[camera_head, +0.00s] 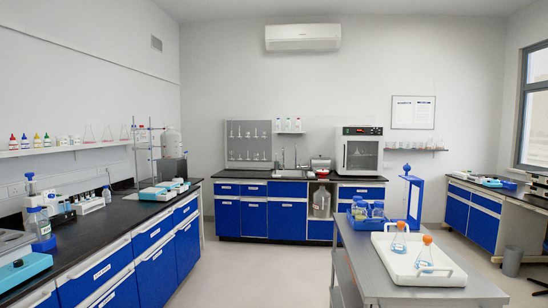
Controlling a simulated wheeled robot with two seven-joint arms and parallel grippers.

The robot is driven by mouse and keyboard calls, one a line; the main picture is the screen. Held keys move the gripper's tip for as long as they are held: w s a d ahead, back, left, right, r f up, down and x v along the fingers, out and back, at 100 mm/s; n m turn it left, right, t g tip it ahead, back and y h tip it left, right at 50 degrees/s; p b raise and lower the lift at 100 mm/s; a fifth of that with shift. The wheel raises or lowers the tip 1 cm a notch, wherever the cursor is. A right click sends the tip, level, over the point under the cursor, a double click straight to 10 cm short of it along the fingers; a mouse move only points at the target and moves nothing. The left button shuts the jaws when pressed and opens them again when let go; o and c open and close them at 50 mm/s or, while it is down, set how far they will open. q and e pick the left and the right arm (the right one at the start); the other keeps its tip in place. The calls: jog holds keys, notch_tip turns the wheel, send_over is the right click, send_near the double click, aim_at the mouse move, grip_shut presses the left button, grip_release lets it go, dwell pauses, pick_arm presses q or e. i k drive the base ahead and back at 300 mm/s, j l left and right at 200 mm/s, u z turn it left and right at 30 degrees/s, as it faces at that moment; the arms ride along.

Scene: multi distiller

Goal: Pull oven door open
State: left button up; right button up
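The oven (359,151) is a white, box-shaped unit with a dark control strip on top and a glass front. It stands on the dark counter against the back wall, right of the sink. Its door (361,156) looks closed, though it is small at this distance. Neither of my grippers shows in the head view.
A grey metal table (380,287) stands at the front right, with a white tray (462,276) of flasks and a blue stand (412,200) on it. A long blue-cabinet bench (98,240) runs along the left. Open floor (262,270) lies between them, reaching the back counter.

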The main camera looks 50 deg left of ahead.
aim_at(358, 155)
jog(key=u, duration=0.85)
jog(key=i+j+u, duration=0.3)
jog(key=i, duration=0.25)
jog(key=i+j+u, duration=0.3)
jog(key=i, duration=0.25)
jog(key=i+j+u, duration=0.25)
jog(key=i, duration=0.35)
jog(key=i+z, duration=0.35)
jog(key=i, duration=2.2)
jog(key=i+z, duration=0.1)
jog(key=i, duration=0.9)
jog(key=i+l+z, duration=0.1)
jog(key=i+z, duration=0.25)
jog(key=i+j+z, duration=0.1)
jog(key=i+z, duration=0.3)
jog(key=i+j+z, duration=0.2)
jog(key=i+z, duration=0.15)
jog(key=i, duration=0.2)
